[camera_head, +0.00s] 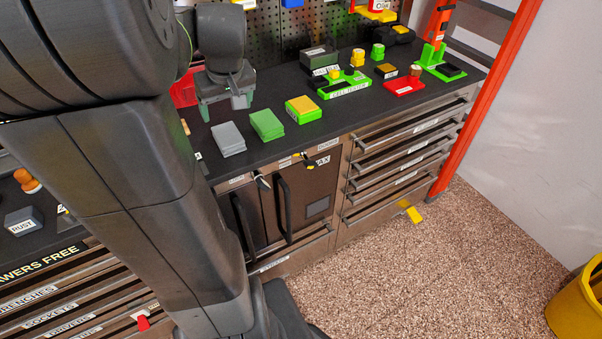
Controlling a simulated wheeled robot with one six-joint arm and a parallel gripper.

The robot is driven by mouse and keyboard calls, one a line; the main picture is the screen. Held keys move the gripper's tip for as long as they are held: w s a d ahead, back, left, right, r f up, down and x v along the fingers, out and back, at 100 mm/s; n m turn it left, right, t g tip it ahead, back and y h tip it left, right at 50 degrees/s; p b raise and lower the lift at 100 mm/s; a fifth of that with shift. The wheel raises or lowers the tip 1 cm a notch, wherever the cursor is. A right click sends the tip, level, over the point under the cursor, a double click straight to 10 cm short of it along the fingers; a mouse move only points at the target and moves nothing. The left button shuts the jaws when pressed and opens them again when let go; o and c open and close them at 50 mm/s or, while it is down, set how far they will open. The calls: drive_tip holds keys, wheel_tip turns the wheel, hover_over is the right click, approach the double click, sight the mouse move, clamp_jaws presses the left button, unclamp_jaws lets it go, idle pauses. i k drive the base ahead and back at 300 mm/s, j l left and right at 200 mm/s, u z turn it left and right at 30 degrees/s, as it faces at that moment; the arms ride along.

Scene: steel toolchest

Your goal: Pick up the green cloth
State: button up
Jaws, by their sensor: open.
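The green cloth (267,125) looks like a flat, folded pad and lies on the dark worktop, between a grey folded cloth (228,138) on its left and a yellow-topped green pad (303,109) on its right. My gripper (226,106) is open and empty, pointing down, and shows up and to the left of the green cloth. Its height above the worktop is hard to tell from this view. Nothing covers the green cloth.
Behind are a green tester block (345,88), a dark box (318,58) and a red tray (405,86). A red bin (184,92) is partly hidden behind my gripper. An orange ladder (480,100) stands at right. The worktop's front edge is clear near the cloths.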

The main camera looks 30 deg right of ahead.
sight(266, 125)
drive_tip(key=l+u, duration=0.75)
drive_tip(key=l, duration=0.15)
drive_tip(key=k+l+u, duration=0.1)
drive_tip(key=l+u, duration=0.25)
drive_tip(key=l, duration=0.1)
